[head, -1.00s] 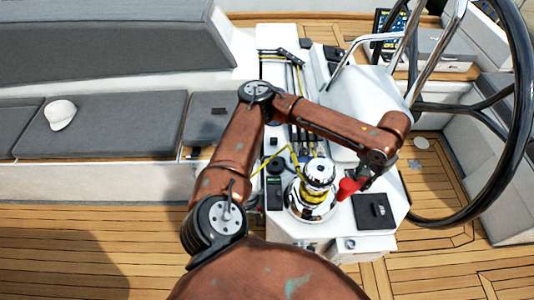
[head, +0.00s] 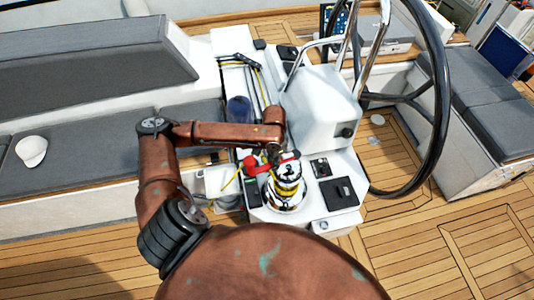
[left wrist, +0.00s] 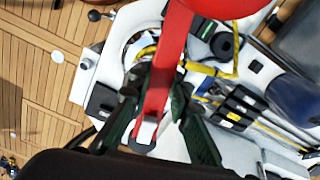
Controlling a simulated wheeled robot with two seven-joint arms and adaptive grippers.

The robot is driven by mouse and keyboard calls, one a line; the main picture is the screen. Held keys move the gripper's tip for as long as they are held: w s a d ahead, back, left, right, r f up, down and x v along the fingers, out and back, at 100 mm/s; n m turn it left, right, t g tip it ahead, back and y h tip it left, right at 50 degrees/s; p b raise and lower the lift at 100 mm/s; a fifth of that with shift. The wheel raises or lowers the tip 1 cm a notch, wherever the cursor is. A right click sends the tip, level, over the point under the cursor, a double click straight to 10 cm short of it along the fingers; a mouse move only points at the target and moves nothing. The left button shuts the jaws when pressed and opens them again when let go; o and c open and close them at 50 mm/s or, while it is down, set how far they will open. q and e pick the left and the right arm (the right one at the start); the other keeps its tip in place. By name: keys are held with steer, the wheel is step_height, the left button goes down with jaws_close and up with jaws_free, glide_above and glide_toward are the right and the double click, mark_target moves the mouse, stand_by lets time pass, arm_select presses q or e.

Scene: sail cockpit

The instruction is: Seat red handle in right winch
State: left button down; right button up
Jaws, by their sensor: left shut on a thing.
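The red handle (head: 284,158) is held level by my left gripper (head: 276,153), which is shut on it. Its round red knob (head: 250,168) points left. The chrome winch (head: 287,186), with yellow line around its drum, stands upright just below the handle. In the left wrist view the handle (left wrist: 162,65) runs between the fingers (left wrist: 154,112) and partly hides the winch (left wrist: 141,48). The handle's end seems over or at the winch top; I cannot tell whether it touches or is seated. My right gripper is out of view.
The white console carries a dark square panel (head: 338,192) right of the winch, a blue object (head: 239,109) and lines behind it. The big black wheel (head: 440,100) and steel rails stand to the right. A white cap (head: 31,151) lies on the grey cushion.

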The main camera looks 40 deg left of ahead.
arm_select(q)
steer(key=shift+s+a+r+m+p, duration=0.3)
steer(key=shift+s+a+p, duration=0.3)
steer(key=shift+a, duration=0.15)
steer(key=shift+s+a+f, duration=0.1)
steer(key=shift+a, duration=0.05)
step_height(320, 180, down, 4)
steer(key=b, duration=0.5)
steer(key=shift+f+b, duration=0.15)
steer(key=shift+b, duration=0.25)
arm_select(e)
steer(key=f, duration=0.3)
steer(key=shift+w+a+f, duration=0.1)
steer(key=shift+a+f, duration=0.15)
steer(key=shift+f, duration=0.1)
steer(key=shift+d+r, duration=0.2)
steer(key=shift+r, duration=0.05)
arm_select(q)
steer(key=shift+s+p, duration=0.1)
steer(key=shift+p, duration=0.5)
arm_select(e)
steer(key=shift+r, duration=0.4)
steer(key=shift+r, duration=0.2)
arm_select(q)
steer(key=shift+p, duration=0.65)
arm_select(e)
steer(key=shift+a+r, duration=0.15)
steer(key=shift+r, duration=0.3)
